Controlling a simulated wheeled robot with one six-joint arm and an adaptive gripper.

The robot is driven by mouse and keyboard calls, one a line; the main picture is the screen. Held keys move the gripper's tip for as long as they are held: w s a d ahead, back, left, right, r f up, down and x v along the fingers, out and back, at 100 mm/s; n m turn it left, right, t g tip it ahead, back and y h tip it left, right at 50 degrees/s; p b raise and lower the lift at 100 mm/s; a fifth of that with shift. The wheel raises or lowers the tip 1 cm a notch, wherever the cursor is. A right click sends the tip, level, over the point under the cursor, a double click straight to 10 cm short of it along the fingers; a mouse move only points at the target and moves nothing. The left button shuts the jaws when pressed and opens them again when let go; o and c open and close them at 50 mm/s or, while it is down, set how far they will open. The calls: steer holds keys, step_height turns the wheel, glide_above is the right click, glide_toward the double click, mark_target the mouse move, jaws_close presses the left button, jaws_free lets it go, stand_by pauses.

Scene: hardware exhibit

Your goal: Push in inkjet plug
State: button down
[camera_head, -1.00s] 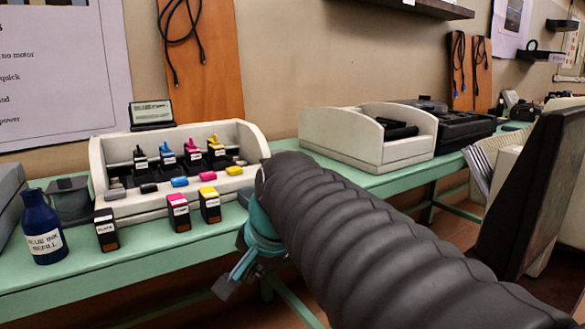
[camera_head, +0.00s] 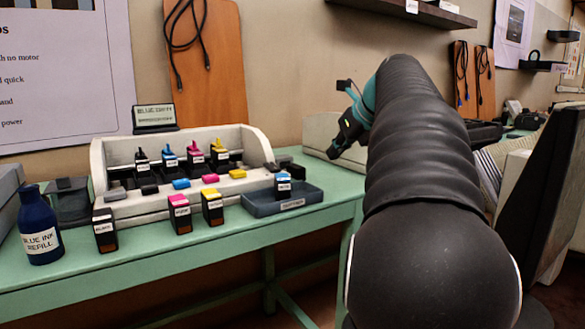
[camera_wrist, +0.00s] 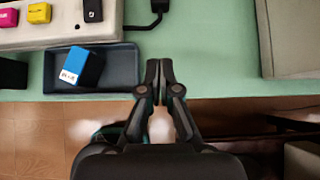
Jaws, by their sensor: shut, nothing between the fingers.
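The white inkjet unit (camera_head: 165,205) stands on the green bench, with black, cyan, magenta and yellow cartridges in its slots and coloured blocks along its front ledge. Its corner shows in the wrist view (camera_wrist: 60,35). There, a black cord with a thick end (camera_wrist: 160,7) lies on the bench and runs towards the unit's right side. Whether it is seated in a socket cannot be told. My gripper (camera_wrist: 160,68) is shut and empty, over the bench's front part, right of the tray and nearer than the cord. In the head view my gripper (camera_head: 334,152) hangs right of the unit.
A dark tray (camera_head: 258,209) with a cyan cartridge (camera_head: 283,186) sits at the unit's right front. Magenta, yellow and black cartridges and a blue ink bottle (camera_head: 40,232) stand further left. A pale bin (camera_wrist: 292,40) bounds the right. Green bench between is clear.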

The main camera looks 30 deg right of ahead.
mark_target(302, 175)
steer(key=b+x, duration=0.2)
steer(key=x, duration=0.8)
steer(key=shift+w+f, duration=0.15)
steer(key=shift+f, duration=0.05)
steer(key=shift+w+r, duration=0.2)
steer(key=shift+w, duration=1.65)
